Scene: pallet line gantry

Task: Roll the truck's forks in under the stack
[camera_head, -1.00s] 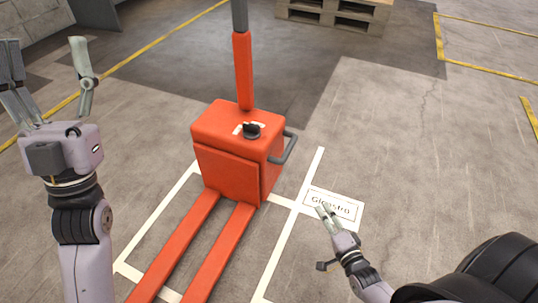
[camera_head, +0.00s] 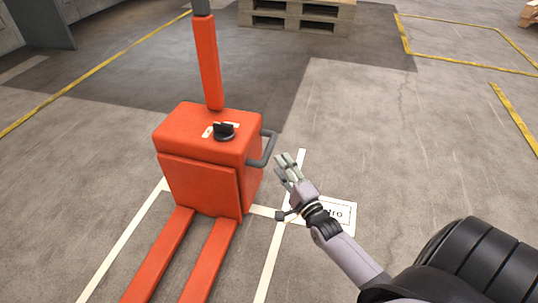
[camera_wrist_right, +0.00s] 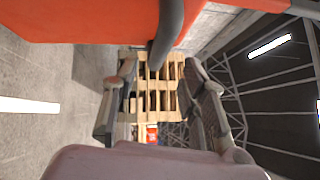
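The orange truck (camera_head: 206,165) stands upright on the floor at centre left in the head view. Its two forks (camera_head: 208,258) point toward the bottom edge and run out of view. A grey bar handle (camera_head: 264,150) sticks out from its right side. My right gripper (camera_head: 288,162) is just right of this handle, fingers apart and empty. In the right wrist view the open fingers (camera_wrist_right: 160,100) have the dark handle (camera_wrist_right: 168,40) just ahead of and above them. A wooden pallet stack (camera_head: 298,14) is at the top edge. My left gripper is out of view.
A white-lined floor bay with a partly hidden label (camera_head: 340,214) surrounds the truck. Yellow floor lines (camera_head: 75,82) mark other areas. The concrete to the right is clear. The right wrist view shows stacked pallets (camera_wrist_right: 155,88) beyond the fingers.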

